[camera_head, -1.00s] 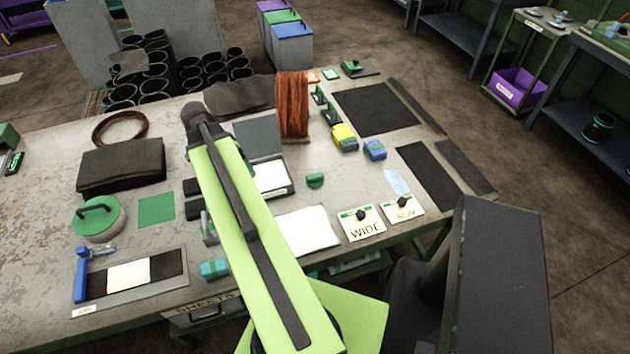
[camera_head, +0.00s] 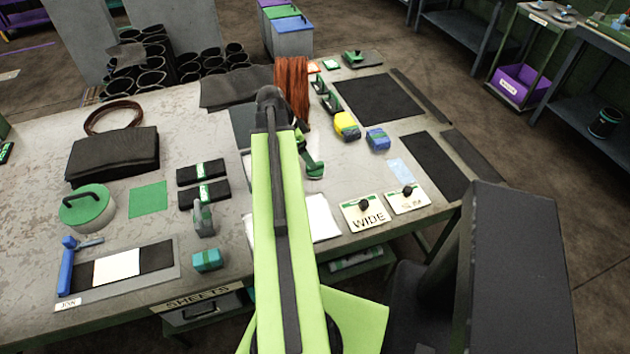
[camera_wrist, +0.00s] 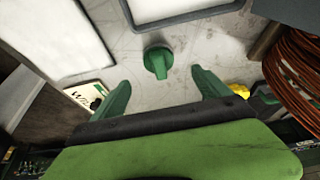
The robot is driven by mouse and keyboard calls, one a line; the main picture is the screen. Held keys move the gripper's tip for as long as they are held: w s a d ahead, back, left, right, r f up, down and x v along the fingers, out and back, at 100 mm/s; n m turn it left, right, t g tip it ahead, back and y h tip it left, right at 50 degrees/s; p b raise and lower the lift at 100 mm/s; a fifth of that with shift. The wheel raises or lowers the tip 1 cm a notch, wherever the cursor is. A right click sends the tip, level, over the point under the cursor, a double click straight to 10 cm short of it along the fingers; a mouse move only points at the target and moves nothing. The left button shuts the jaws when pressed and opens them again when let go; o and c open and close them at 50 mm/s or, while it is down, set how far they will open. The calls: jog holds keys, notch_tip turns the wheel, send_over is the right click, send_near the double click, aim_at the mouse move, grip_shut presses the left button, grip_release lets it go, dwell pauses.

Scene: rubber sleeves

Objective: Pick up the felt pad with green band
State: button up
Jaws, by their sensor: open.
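A small green rounded piece with a raised fin (camera_wrist: 157,62) lies on the bench ahead, between the finger lines. No dark pad shows in the wrist view.
A copper-coloured coil (camera_wrist: 294,75) stands right of my gripper. A white-filled tray (camera_wrist: 180,8) lies ahead. A yellow block (camera_head: 346,126), a blue block (camera_head: 377,139) and a WIDE sign (camera_head: 364,214) are on the right. A grey tool (camera_head: 204,218) stands just below the dark pads.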

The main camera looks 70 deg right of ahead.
jog(key=b+x, duration=0.1)
jog(key=x, duration=0.2)
jog(key=shift+w+a, duration=0.15)
jog(key=shift+f+b, duration=0.35)
jog(key=shift+b, duration=0.15)
jog(key=shift+s+r, duration=0.1)
jog(key=shift+s, duration=0.15)
